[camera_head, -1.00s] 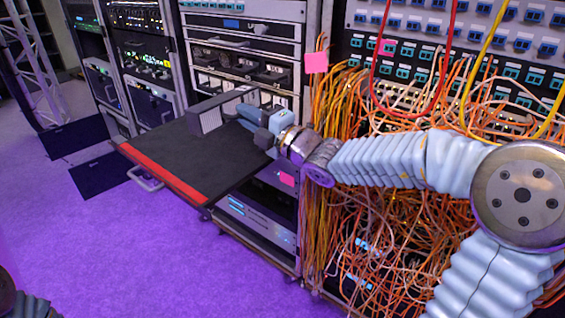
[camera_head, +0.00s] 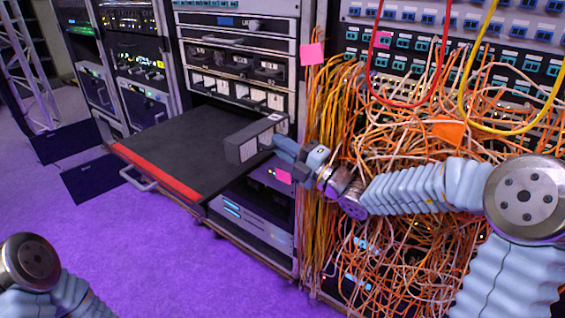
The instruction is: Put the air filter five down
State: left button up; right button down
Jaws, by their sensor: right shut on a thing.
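The air filter (camera_head: 242,149) is a grey block with a vented front face. It is at the right edge of the black pull-out shelf (camera_head: 170,145) with the red front strip. I cannot tell whether it touches the shelf or hangs just above it. My right gripper (camera_head: 279,144) comes in from the right and is shut on the filter's right end. My left gripper is out of view; only part of my left arm shows at the lower left.
Dense orange and yellow cables (camera_head: 420,190) hang close around my right arm. Pink tags (camera_head: 312,54) mark the rack post. Rack units (camera_head: 245,215) sit below the shelf. Most of the shelf top is bare, and purple floor lies open at the left.

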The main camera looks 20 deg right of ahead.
jog(key=f, duration=0.1)
jog(key=w+f, duration=0.1)
jog(key=f, duration=0.2)
jog(key=shift+w+d+f+b, duration=0.15)
jog(key=shift+w+f+b, duration=0.15)
jog(key=shift+f, duration=0.1)
jog(key=c, duration=1.2)
grip_release()
jog(key=shift+s, duration=0.1)
